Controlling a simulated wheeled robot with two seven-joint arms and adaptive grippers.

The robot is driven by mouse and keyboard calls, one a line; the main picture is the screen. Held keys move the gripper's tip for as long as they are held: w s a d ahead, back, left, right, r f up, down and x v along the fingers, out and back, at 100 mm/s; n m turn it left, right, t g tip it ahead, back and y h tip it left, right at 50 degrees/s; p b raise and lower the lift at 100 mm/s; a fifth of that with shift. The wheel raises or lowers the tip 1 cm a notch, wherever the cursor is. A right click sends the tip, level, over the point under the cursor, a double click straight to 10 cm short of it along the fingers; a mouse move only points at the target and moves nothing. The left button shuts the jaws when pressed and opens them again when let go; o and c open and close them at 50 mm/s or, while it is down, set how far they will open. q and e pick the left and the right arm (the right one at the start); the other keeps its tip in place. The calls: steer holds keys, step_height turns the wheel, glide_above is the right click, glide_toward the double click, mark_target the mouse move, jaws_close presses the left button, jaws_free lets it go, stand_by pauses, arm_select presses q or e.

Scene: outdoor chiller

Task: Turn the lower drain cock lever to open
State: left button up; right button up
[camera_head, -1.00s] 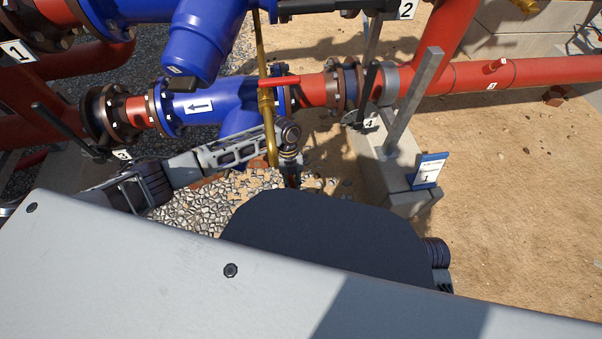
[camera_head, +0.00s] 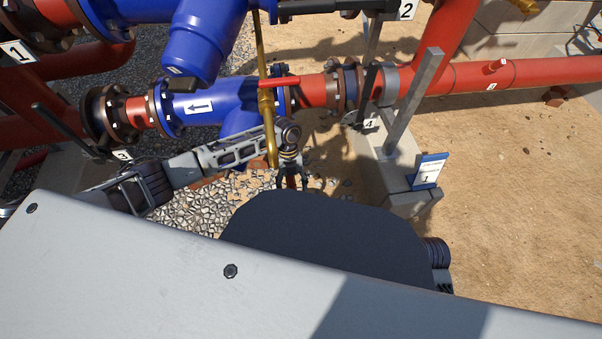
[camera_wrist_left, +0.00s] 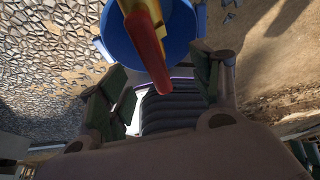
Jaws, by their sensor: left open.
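In the head view my left gripper (camera_head: 291,180) points down beside the lower end of the brass drain pipe (camera_head: 268,125). Its two fingers are spread, with a bit of red showing between them. In the left wrist view the open gripper (camera_wrist_left: 165,88) has dark green pads on both sides. A red lever (camera_wrist_left: 152,50) extends from a yellowish fitting at the top towards the gap between the fingers. I see no finger closed on it. Another red lever (camera_head: 279,82) crosses the brass pipe higher up. In the head view, the lower cock is mostly hidden by my gripper.
A blue strainer body (camera_head: 195,107) and red pipe (camera_head: 530,70) run behind the gripper. A grey post (camera_head: 414,100) and a blue-white sign (camera_head: 428,170) stand to the right. A blue round object (camera_wrist_left: 185,35) lies behind the lever in the wrist view.

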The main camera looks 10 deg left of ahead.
mark_target(291, 180)
arm_select(q)
steer(key=shift+r, duration=0.1)
steer(key=shift+p+v, duration=2.35)
steer(key=shift+v, duration=1.1)
